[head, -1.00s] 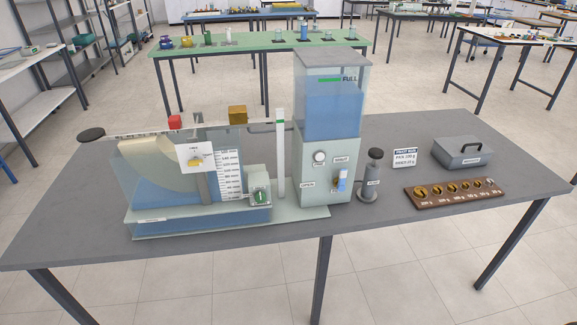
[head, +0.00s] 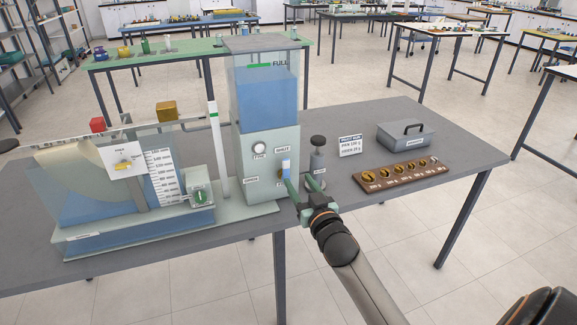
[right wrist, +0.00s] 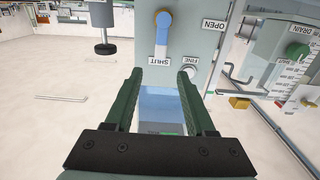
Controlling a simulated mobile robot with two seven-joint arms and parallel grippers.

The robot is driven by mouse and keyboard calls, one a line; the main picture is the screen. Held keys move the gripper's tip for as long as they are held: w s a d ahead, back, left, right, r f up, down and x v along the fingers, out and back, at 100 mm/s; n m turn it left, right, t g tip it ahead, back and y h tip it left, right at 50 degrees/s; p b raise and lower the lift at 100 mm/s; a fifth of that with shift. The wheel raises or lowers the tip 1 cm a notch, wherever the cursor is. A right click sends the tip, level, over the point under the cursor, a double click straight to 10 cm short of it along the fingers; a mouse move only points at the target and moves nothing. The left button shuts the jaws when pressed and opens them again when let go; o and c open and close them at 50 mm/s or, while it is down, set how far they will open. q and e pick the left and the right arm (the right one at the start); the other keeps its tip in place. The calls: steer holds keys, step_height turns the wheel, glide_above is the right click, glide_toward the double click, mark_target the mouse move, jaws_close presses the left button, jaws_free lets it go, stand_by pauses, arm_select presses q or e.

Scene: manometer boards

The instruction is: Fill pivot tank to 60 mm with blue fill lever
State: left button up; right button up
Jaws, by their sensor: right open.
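The blue fill lever (head: 286,168) is on the front of the supply column (head: 265,152). In the right wrist view the lever (right wrist: 161,38) shows upside down, its blue-and-white handle lying along the SHUT label, with OPEN off to one side. My right gripper (head: 298,184) is in front of the column, just below and right of the lever. Its green fingers are apart and empty; in the wrist view the lever is beyond the fingertips (right wrist: 160,75). The pivot tank (head: 85,178) with its mm scale (head: 162,177) is at the left; its level is too small to read. My left gripper is out of view.
A green drain knob (head: 202,196) is beside the tank. A white knob (head: 259,150) is above left of the lever. A weight board (head: 405,173) and grey box (head: 404,136) are further right.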

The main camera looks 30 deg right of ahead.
mark_target(287, 163)
steer(key=x, duration=0.9)
steer(key=shift+c, duration=0.3)
steer(key=shift+f, duration=0.1)
jaws_close()
